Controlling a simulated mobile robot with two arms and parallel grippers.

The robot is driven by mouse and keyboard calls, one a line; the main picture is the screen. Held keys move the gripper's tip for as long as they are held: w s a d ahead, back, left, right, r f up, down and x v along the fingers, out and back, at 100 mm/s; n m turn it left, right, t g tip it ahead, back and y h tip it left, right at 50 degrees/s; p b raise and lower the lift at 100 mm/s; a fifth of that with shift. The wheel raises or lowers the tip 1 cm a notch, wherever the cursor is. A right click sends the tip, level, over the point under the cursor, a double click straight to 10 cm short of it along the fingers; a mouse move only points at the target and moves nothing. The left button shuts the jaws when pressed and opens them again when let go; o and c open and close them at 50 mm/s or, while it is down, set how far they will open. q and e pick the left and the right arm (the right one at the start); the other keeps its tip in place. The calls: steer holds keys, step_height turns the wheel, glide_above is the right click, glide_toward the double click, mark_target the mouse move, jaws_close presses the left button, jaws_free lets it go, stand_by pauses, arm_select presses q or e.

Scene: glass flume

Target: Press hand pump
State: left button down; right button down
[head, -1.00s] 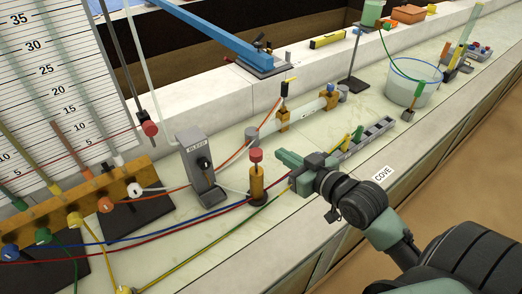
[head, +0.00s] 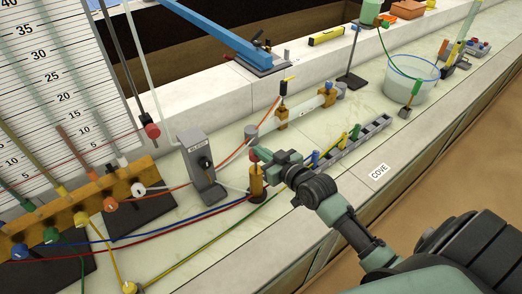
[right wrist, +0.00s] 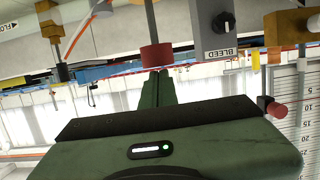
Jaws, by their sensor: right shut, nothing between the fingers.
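The hand pump is an upright orange-yellow cylinder (head: 257,182) with a red knob (head: 254,155) on top, standing on a small dark base on the bench. My right gripper (head: 262,157) is shut and empty, with its fingertips at the red knob and partly covering it. In the right wrist view, which is upside down, the red knob (right wrist: 156,56) shows just beyond the shut fingers (right wrist: 156,86), with a rod running from it. I cannot tell whether the fingertips touch the knob. My left gripper is not in view.
A grey BLEED box (head: 197,160) stands left of the pump. A clear tube with brass fittings (head: 282,120) lies behind. A grey slotted rack (head: 350,143) is to the right. Coloured hoses run across the bench at left. The front ledge by the COVE label (head: 380,172) is clear.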

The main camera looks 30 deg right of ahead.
steer(key=shift+w+f, duration=0.1)
steer(key=shift+f, duration=0.1)
step_height(320, 180, down, 5)
steer(key=b, duration=0.2)
steer(key=shift+b, duration=0.35)
